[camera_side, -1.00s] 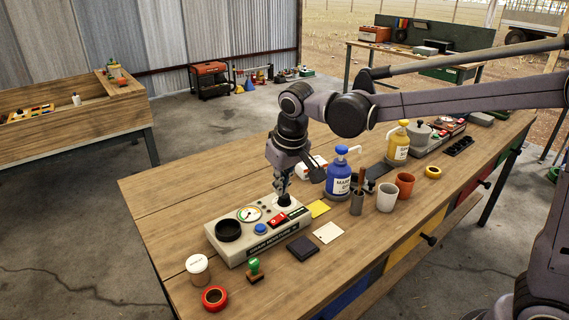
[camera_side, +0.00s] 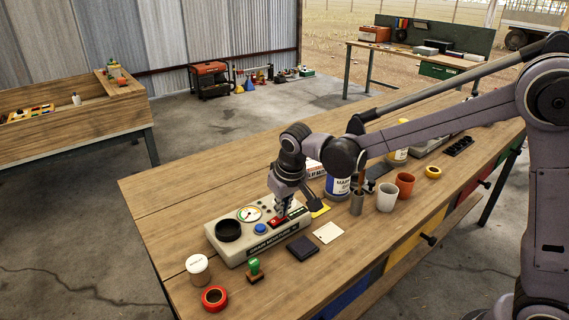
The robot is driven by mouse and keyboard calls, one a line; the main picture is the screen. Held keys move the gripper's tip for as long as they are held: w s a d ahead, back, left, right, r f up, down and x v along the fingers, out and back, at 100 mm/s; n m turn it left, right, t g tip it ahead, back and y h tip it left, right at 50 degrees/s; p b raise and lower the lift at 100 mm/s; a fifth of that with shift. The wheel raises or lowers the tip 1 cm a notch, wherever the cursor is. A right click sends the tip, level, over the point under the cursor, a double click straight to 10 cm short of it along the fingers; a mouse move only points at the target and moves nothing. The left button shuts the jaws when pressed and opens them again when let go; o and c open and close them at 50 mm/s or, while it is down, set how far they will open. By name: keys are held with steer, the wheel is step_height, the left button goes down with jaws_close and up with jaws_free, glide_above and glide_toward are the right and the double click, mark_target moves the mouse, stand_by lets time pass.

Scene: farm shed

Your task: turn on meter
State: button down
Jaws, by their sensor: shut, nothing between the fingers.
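The meter (camera_side: 238,255) is a pale grey box on the wooden bench. It has a black round cup (camera_side: 228,230) at its left end, a round dial (camera_side: 249,214), a blue button (camera_side: 260,228) and a red rocker switch (camera_side: 275,223) on its top. My gripper (camera_side: 284,214) is shut and empty, pointing down over the right part of the meter, at the red switch's upper right end. I cannot tell whether the fingertips touch the switch. The gripper hides part of the meter's right end.
A dark pad (camera_side: 302,246), a white card (camera_side: 328,232) and a green-handled stamp (camera_side: 254,268) lie in front of the meter. A lidded jar (camera_side: 198,269) and red tape roll (camera_side: 214,297) stand left.

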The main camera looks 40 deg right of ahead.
steer(key=shift+f, duration=0.1)
steer(key=shift+d+f+y, duration=0.25)
steer(key=shift+f+y, duration=0.05)
steer(key=shift+y, duration=0.2)
steer(key=shift+a, duration=0.2)
steer(key=shift+a+r, duration=0.15)
steer(key=shift+a, duration=0.55)
steer(key=shift+r, duration=0.1)
steer(key=w+d+v, duration=0.1)
steer(key=d+v, duration=0.1)
steer(key=v, duration=1.1)
steer(key=shift+d+r, duration=0.35)
